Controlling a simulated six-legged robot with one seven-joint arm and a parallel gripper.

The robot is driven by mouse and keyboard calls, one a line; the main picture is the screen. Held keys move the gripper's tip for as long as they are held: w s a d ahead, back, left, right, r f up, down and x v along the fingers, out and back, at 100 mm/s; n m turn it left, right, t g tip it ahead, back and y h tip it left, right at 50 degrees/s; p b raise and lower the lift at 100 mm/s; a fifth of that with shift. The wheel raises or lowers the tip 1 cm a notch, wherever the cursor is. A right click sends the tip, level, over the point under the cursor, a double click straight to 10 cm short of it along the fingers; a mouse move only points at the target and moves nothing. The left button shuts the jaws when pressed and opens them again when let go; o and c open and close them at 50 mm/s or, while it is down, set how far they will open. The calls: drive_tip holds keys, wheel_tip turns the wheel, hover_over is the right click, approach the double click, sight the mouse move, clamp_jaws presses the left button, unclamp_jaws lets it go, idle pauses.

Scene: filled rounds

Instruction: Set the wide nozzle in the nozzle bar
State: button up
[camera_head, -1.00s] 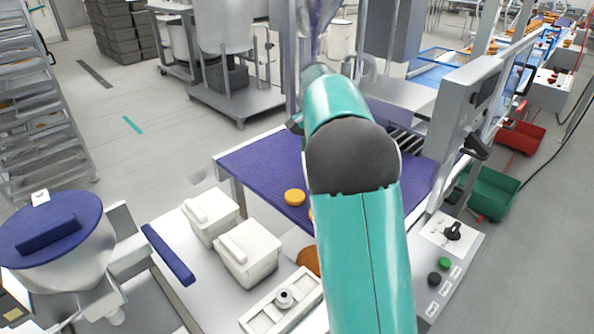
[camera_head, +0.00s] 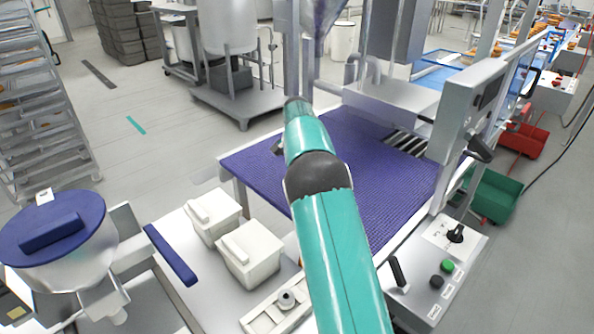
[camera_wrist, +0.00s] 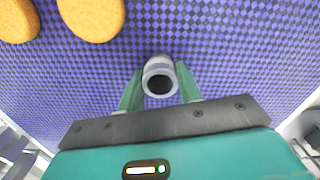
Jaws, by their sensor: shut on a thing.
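My gripper (camera_wrist: 160,82) is shut on a short grey metal nozzle (camera_wrist: 159,63) in the wrist view, one green finger on each side. Its round open end with a dark bore faces the camera, and the purple belt lies beyond it. I cannot tell whether it touches the belt. In the head view my arm hides the held nozzle, and the fingers cannot be made out. A pale holder (camera_head: 262,325) with recesses lies at the bottom centre of the head view, with another small grey nozzle-like piece (camera_head: 287,298) on it. I cannot identify the nozzle bar for certain.
Golden round pieces (camera_wrist: 92,17) lie on the purple belt (camera_head: 385,165). Two white lidded tubs (camera_head: 250,262) stand left of my arm. A control panel (camera_head: 445,265) with knobs and a green button is at the right.

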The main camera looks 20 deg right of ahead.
drive_tip(key=o, duration=1)
drive_tip(key=shift+f, duration=0.1)
